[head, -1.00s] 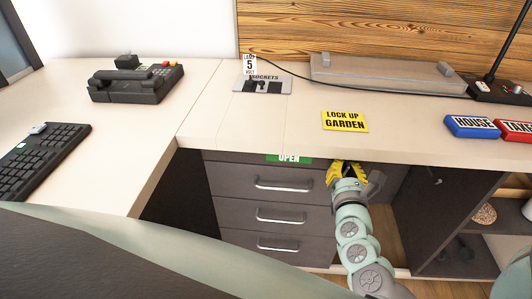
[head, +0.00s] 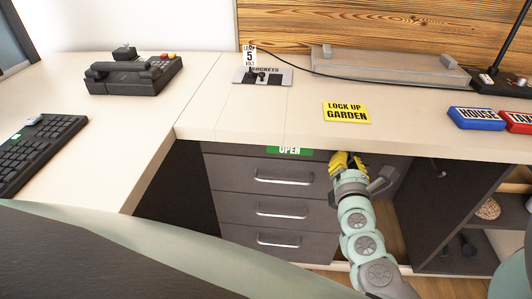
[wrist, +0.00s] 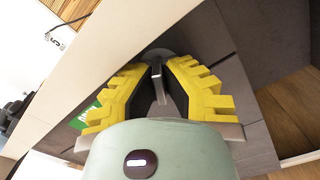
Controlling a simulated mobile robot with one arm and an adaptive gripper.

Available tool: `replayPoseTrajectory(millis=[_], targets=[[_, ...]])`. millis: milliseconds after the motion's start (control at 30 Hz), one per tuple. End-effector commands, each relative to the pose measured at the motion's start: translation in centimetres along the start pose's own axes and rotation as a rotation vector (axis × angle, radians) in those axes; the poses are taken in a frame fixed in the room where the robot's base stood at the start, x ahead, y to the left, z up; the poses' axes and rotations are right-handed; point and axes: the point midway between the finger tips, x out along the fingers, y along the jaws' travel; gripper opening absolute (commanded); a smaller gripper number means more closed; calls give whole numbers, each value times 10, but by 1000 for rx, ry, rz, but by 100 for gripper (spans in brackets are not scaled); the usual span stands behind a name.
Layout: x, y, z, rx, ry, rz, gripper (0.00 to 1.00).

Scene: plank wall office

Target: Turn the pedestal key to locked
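The pedestal (head: 232,172) is a dark drawer unit under the desk, with its drawers closed. A green OPEN label (head: 290,151) is at its top edge and shows partly in the wrist view (wrist: 84,116). In the wrist view a thin metal key (wrist: 157,84) stands out from a round grey lock plate (wrist: 158,54). My gripper (head: 347,160) is at the upper right of the drawer front, and hides the key in the head view. In the wrist view its yellow fingers (wrist: 159,72) are on both sides of the key, with narrow gaps; I see no clear contact.
The desk edge overhangs close above my gripper. On the desk are a yellow LOCK UP GARDEN sign (head: 347,112), a sockets panel (head: 262,76), a phone (head: 133,75), a keyboard (head: 38,150) and a blue HOUSE block (head: 476,118). An open shelf unit (head: 480,235) stands right of the pedestal.

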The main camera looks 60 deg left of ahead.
Motion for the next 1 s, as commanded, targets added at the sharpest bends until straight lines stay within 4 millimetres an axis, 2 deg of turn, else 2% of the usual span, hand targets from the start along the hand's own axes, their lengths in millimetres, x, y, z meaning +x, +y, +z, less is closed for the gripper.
replayPoseTrajectory(millis=[33, 300, 733, 1000], targets=[[0, -2, -1, 0, 4, -3, 10], [0, -1, -1, -1, 2, -1, 37], [0, 1, 1, -13, 0, 3, 37], [0, 3, 2, -206, 5, 3, 37]])
